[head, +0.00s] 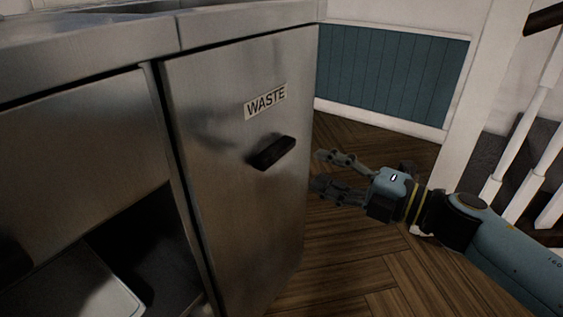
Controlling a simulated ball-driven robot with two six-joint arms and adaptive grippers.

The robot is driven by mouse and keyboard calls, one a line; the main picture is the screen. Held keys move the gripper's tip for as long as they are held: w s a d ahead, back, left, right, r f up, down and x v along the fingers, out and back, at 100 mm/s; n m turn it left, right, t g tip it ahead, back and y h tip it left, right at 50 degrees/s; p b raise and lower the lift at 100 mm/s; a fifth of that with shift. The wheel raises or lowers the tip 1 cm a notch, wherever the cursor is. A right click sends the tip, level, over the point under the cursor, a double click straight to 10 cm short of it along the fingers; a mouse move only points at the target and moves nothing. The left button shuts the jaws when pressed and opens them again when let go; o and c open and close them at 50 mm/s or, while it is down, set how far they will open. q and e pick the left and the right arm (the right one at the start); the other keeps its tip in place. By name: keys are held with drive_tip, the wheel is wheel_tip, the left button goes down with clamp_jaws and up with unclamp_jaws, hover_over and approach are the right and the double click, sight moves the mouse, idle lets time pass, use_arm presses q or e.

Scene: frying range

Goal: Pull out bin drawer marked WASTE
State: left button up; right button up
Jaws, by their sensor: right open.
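The bin drawer (225,200) is a steel front with a white label (266,101) reading WASTE. Its dark handle (273,152) sits below the label. The drawer front looks flush with the counter, though the angle makes this hard to judge. My right gripper (318,171) is open and empty, to the right of the handle, with its fingers pointing left toward it. A gap shows between the fingertips and the handle. My left gripper is not in view.
A steel counter top (215,22) runs above the drawer. An open shelf bay with a pale tray (85,285) lies at lower left. Wooden floor (345,262) is clear below my right arm. A white post (470,90) and stair railing stand at the right.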

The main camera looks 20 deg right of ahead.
sight(282, 155)
drive_tip(key=b+x, duration=0.1)
drive_tip(key=x, duration=0.8)
drive_tip(key=shift+w+a, duration=0.15)
drive_tip(key=shift+w, duration=0.1)
drive_tip(key=shift+c, duration=0.4)
clamp_jaws()
